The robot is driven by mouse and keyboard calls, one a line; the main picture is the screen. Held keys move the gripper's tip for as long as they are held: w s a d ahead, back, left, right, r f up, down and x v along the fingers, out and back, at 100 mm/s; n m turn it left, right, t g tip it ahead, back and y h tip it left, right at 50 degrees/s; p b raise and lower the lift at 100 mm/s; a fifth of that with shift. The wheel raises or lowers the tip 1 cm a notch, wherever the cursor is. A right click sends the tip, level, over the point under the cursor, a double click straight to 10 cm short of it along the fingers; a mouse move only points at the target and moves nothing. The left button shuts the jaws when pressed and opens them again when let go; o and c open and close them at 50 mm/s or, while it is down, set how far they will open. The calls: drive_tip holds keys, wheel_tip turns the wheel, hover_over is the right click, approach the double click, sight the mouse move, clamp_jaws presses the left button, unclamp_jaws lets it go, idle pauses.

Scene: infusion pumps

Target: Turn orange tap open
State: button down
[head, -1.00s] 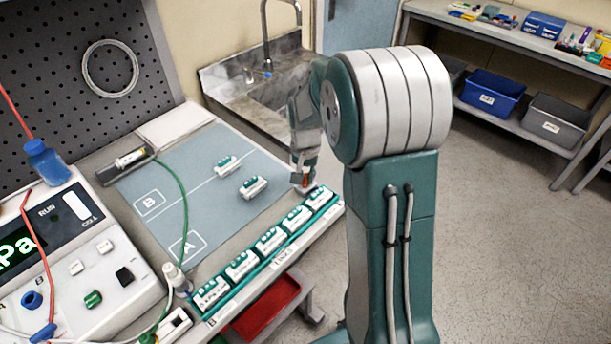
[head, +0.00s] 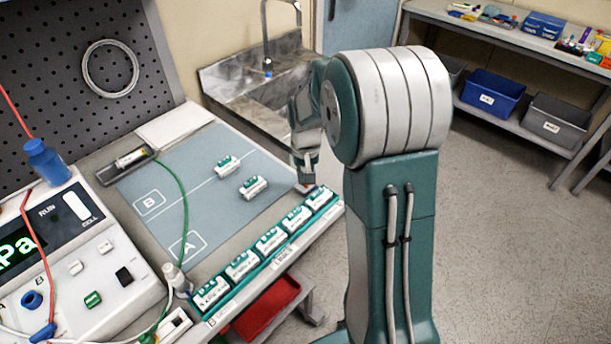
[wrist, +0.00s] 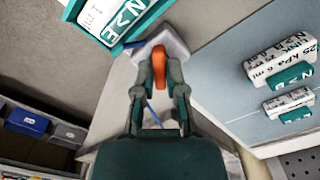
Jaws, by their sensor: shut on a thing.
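The orange tap (wrist: 159,64) shows in the wrist view, standing on a pale block (wrist: 162,42) beside the end of the teal rack. My gripper (wrist: 160,88) is shut on it, with a fingertip on each side of the orange handle. In the head view my gripper (head: 307,172) points down at the right corner of the bench, by the far end of the rack. There the fingers hide the orange handle. I cannot tell how far the tap is turned.
The teal rack of labelled cartridges (head: 271,240) runs along the bench's front edge. Two cartridges, a nearer one (head: 253,187) and a farther one (head: 228,166), lie on the grey-blue mat (head: 175,190). A sink (head: 245,80) is behind. A red bin (head: 268,308) is below.

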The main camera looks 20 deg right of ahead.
drive_tip(key=c, duration=0.7)
unclamp_jaws()
drive_tip(key=shift+w, duration=0.1)
wheel_tip(320, 180, up, 12)
drive_tip(key=shift+a, duration=0.1)
drive_tip(key=s+a+r+n+t, duration=0.1)
drive_tip(key=s+a+t, duration=0.1)
drive_tip(key=s, duration=0.5)
drive_tip(key=s+a+r+n+t, duration=0.1)
drive_tip(key=s+a, duration=0.3)
drive_tip(key=s, duration=0.4)
drive_tip(key=s+a+r+n+t, duration=0.1)
drive_tip(key=s+a+r+t, duration=0.1)
drive_tip(key=s, duration=0.5)
drive_tip(key=shift+s+a+r+t, duration=0.2)
drive_tip(key=shift+a+r+t, duration=0.1)
drive_tip(key=shift+a+r, duration=0.4)
